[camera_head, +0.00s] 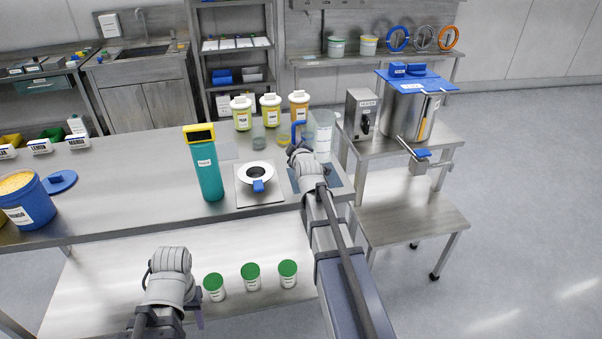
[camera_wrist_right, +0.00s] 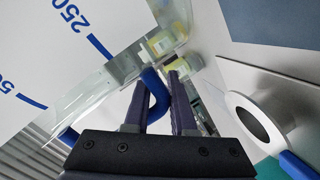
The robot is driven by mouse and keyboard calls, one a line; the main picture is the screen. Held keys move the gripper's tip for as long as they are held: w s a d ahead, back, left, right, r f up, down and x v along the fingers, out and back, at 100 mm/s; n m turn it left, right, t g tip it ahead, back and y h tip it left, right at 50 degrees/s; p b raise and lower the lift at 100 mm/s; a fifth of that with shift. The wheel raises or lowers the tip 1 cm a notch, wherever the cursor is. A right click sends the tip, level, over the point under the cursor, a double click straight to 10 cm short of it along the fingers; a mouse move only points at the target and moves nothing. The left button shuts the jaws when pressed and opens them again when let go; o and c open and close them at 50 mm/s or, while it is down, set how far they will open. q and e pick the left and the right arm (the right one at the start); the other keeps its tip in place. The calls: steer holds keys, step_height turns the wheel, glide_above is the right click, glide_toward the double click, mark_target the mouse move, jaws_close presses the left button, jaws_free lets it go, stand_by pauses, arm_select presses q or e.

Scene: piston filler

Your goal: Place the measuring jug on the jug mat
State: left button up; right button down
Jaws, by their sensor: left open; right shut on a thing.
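The measuring jug (camera_head: 323,135) is clear, with a pale scale panel and a blue handle, and looks upright at the right end of the table. My right gripper (camera_head: 300,150) is shut on that handle. In the right wrist view the fingers (camera_wrist_right: 160,95) close around the blue handle (camera_wrist_right: 152,88), beside the jug's blue-marked scale (camera_wrist_right: 75,40). A grey-blue mat (camera_head: 341,181), likely the jug mat, lies by the table's right edge, partly hidden by my right arm. I cannot tell whether the jug touches anything below. My left gripper (camera_head: 180,290) is open and empty, low in front of the table.
A steel machine (camera_head: 408,108) is at right. Green-lidded jars (camera_head: 251,275) line the lower shelf.

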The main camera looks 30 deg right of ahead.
step_height(320, 180, down, 4)
steer(key=b, duration=0.3)
steer(key=shift+f, duration=0.2)
steer(key=shift+f, duration=0.1)
step_height(320, 180, down, 4)
steer(key=b, duration=0.4)
steer(key=shift+r, duration=0.2)
steer(key=shift+f, duration=0.15)
steer(key=c, duration=0.7)
jaws_free()
steer(key=shift+c, duration=0.2)
steer(key=shift+r, duration=0.25)
steer(key=p+v, duration=0.2)
steer(key=v, duration=1)
steer(key=shift+p, duration=0.4)
